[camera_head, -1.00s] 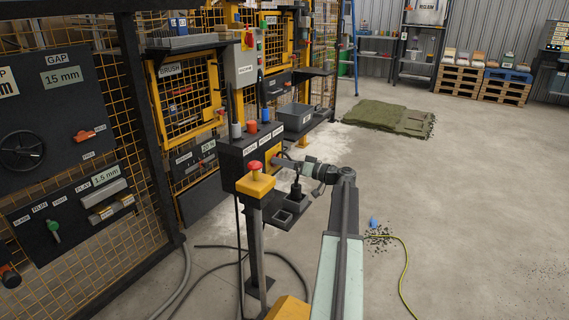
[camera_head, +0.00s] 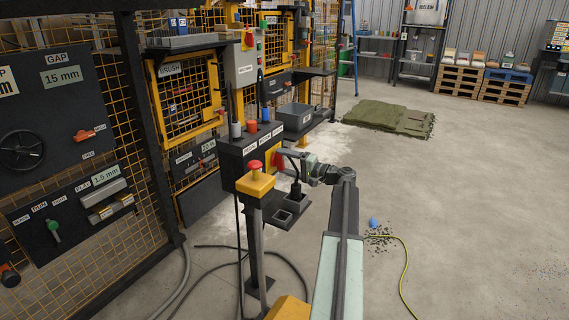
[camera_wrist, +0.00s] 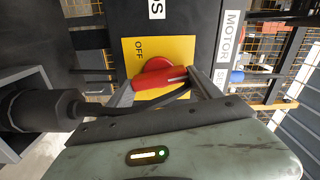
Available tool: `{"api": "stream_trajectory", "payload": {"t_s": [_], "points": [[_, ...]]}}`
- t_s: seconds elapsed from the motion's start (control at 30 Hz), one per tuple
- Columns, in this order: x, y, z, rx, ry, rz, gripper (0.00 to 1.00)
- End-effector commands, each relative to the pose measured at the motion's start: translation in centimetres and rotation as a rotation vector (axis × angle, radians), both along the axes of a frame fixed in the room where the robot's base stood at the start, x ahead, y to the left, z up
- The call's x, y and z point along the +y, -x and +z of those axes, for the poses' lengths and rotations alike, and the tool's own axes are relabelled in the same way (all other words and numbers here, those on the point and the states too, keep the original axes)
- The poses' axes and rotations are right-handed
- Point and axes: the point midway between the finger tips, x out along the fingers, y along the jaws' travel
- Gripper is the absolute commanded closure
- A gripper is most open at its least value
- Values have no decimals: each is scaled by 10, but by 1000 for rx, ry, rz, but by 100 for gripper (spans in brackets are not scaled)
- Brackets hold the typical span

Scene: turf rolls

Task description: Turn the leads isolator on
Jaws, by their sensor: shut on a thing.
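The leads isolator is a red rotary handle (camera_wrist: 160,76) on a yellow plate (camera_wrist: 127,63) on the front of a dark box (camera_head: 232,168). The plate's OFF mark (camera_wrist: 139,48) shows beside the handle in the wrist view; no ON mark is visible. A label ending in S (camera_wrist: 157,9) sits by the plate. My gripper (camera_wrist: 163,84) is shut on the red handle, one finger at each side of it. In the head view my gripper (camera_head: 284,160) is at the box's right face, where the arm partly hides the plate.
A red stop button on a yellow box (camera_head: 255,183) stands on a post just in front. A black plug and cable (camera_wrist: 40,110) lie close to my gripper in the wrist view. A MOTOR label (camera_wrist: 230,38) marks the neighbouring part of the box. Open floor lies to the right.

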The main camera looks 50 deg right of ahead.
Motion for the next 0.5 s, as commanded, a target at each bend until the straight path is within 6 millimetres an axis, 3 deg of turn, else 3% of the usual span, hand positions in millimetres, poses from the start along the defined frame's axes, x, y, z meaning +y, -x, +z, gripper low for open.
{"api": "stream_trajectory", "payload": {"t_s": [0.5], "points": [[0,1,-2,50,-195,1,68]]}}
